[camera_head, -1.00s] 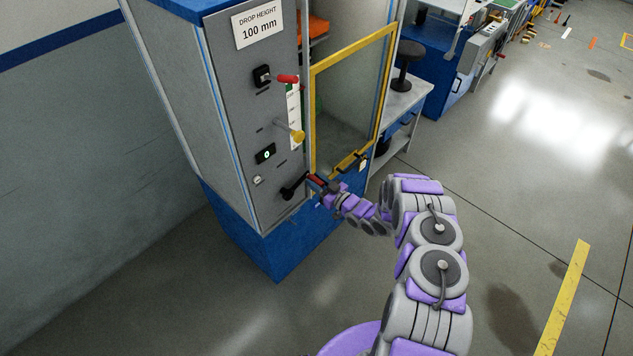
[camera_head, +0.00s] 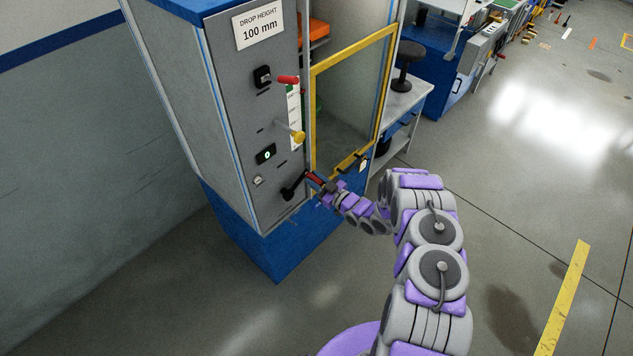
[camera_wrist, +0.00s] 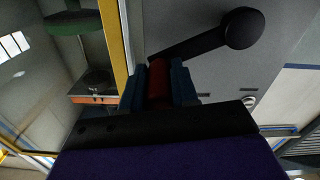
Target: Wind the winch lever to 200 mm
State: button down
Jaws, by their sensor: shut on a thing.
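The winch lever (camera_head: 291,190) is a black crank low on the grey front panel of the test machine. Its hub and arm (camera_wrist: 205,42) show in the wrist view, the arm running from the round hub down to a red handle (camera_wrist: 158,78). My gripper (camera_head: 318,181) is shut on this red handle, and its blue-grey fingers (camera_wrist: 160,85) stand on both sides of it in the wrist view. A sign (camera_head: 258,24) reads "DROP HEIGHT 100 mm".
A yellow-framed clear door (camera_head: 347,100) is beside the panel. A workbench (camera_head: 407,95) stands behind. Open floor lies to the right.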

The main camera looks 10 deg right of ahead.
jog(key=shift+s+a+r+n, duration=0.1)
jog(key=shift+a+r+n, duration=0.05)
jog(key=shift+r+n, duration=0.3)
jog(key=shift+s+a+r+n, duration=0.1)
jog(key=shift+a+r+n, duration=0.05)
jog(key=shift+r+n, duration=0.25)
jog(key=c, duration=0.9)
grip_release()
jog(key=shift+f, duration=0.1)
jog(key=shift+o, duration=0.2)
jog(key=p+v, duration=0.1)
jog(key=v, duration=1.6)
jog(key=shift+s+d, duration=0.15)
